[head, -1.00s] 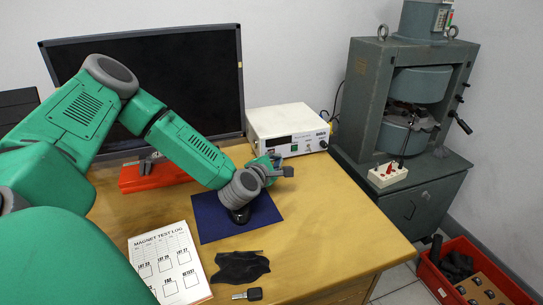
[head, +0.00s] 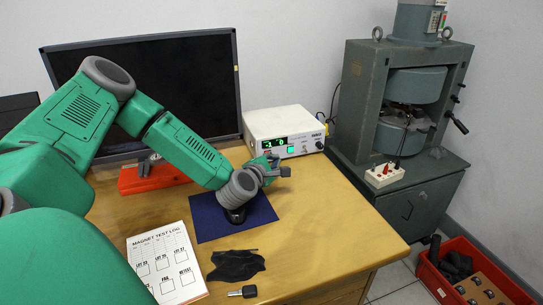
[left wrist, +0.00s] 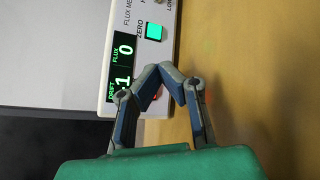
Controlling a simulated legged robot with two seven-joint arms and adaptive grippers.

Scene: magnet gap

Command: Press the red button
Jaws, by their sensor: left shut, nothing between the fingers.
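The white flux meter (head: 270,125) stands at the back of the desk, with its display (head: 277,147) lit green. In the left wrist view its panel (left wrist: 165,12) shows a lit green button (left wrist: 154,32) labelled ZERO. A small red patch (left wrist: 158,97), perhaps the red button, shows between my left gripper's fingers, mostly hidden by them. My left gripper (left wrist: 171,70) is shut and empty, fingertips at the meter's front. In the head view the left gripper (head: 280,168) is just in front of the meter; contact cannot be told. My right gripper is not in view.
A blue mat (head: 212,228) with a dark object lies below my left wrist. A grey magnet press (head: 360,100) stands right, a red crate (head: 440,285) on the floor.

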